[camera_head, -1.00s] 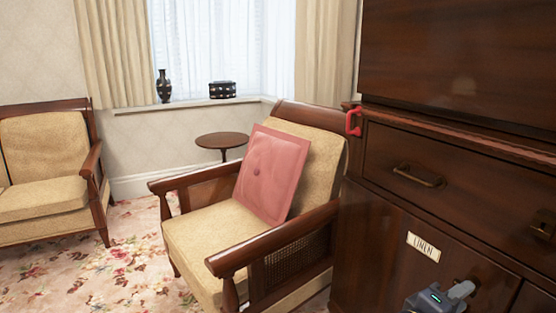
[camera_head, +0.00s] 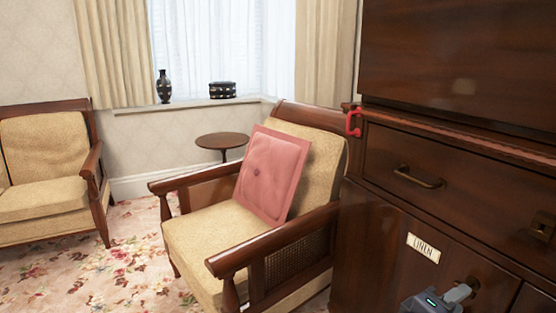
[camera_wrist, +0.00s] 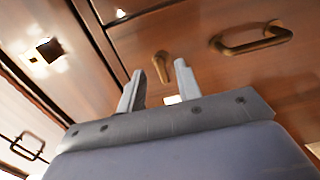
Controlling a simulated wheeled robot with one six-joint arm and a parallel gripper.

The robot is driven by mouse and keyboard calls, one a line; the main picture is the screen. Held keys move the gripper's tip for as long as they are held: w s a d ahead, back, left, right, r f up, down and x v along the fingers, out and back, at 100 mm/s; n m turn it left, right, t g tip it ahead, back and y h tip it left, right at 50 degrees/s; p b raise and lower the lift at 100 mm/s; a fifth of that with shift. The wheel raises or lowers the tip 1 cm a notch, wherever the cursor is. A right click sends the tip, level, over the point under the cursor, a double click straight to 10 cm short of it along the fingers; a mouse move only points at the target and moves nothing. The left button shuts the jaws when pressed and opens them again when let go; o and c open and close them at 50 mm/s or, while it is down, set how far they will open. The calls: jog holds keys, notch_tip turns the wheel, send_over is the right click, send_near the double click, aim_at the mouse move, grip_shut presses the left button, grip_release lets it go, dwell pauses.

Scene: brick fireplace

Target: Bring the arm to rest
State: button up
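My gripper (camera_head: 458,293) is at the bottom right of the head view, in front of the dark wooden cabinet (camera_head: 385,235). In the wrist view my gripper (camera_wrist: 159,70) has its two grey fingers apart, with nothing held between them. A small brass knob (camera_wrist: 162,64) on the cabinet front shows beyond the gap between the fingertips. The fingers look clear of the knob, but the exact distance cannot be told. In the head view the gripper's fingers partly overlap the brass fitting on the door below the LINEN label (camera_head: 423,247).
A drawer with a brass handle (camera_head: 417,177) is above the door. A red handle-like object (camera_head: 354,122) is at the cabinet's left edge. An armchair (camera_head: 205,245) with a pink cushion (camera_head: 270,175) stands close to the left. Open carpet (camera_head: 120,265) lies further left.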

jog(key=shift+p+v, duration=0.75)
jog(key=shift+v, duration=3.35)
jog(key=w+d+n+p, duration=0.1)
jog(key=d+n+p, duration=0.1)
jog(key=d+p, duration=0.1)
jog(key=w+d+n+p, duration=0.1)
jog(key=d+n+p, duration=0.1)
jog(key=d+p, duration=0.1)
jog(key=w+d+r+n+p, duration=0.1)
jog(key=w+d+n+p, duration=0.1)
jog(key=d+p, duration=0.1)
jog(key=shift+w+d+n, duration=0.1)
jog(key=shift+d+n, duration=0.3)
jog(key=shift+d, duration=0.05)
jog(key=n+p, duration=0.2)
jog(key=p, duration=0.1)
jog(key=shift+w, duration=0.1)
jog(key=shift+n+p, duration=0.3)
jog(key=shift+n, duration=0.2)
jog(key=shift+a, duration=0.1)
